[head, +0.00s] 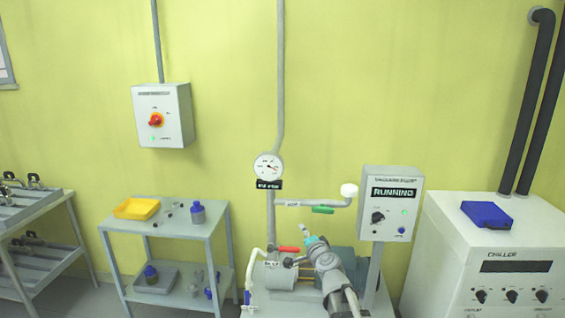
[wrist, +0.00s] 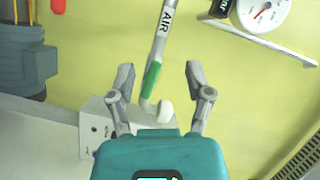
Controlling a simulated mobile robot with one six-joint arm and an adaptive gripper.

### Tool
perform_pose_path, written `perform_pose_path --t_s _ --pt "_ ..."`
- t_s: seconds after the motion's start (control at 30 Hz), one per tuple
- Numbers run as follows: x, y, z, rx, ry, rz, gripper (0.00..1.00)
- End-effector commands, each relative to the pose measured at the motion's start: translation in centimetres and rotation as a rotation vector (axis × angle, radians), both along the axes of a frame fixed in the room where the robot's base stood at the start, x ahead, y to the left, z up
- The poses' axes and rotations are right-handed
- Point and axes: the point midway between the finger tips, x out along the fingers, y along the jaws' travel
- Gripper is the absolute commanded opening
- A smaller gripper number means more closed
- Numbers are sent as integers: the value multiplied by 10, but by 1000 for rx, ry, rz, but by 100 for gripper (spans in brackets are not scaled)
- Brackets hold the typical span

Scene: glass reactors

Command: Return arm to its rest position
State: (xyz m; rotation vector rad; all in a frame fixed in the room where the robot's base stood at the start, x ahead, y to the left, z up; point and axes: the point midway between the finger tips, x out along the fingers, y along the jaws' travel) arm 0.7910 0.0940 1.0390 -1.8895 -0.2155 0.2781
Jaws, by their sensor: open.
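My gripper (head: 304,231) is in front of the wall pipework in the head view, just above the pump (head: 335,270), with my arm rising from the bottom edge. In the wrist view my gripper (wrist: 159,72) has its two fingers spread wide, with nothing held between them. Beyond the fingers the wrist view shows a pipe marked AIR with a green handle (wrist: 151,80) and a white round cap (wrist: 164,111). The depth between the fingers and the pipe is hard to judge.
The pump panel (head: 391,203) reads RUNNING. A red handle (head: 288,249) is close to my gripper, below the gauge (head: 268,167). The chiller (head: 500,250) stands right, with a blue box (head: 487,214) on it. A grey cart (head: 165,235) with a yellow tray (head: 136,208) stands left.

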Motion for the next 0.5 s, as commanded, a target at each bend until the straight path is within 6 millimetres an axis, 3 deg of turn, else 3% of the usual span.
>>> perform_pose_path --t_s 0.27,0.5 --pt "-49 21 -35 -332 156 286 66" --pt "-103 11 -78 -606 372 494 66"
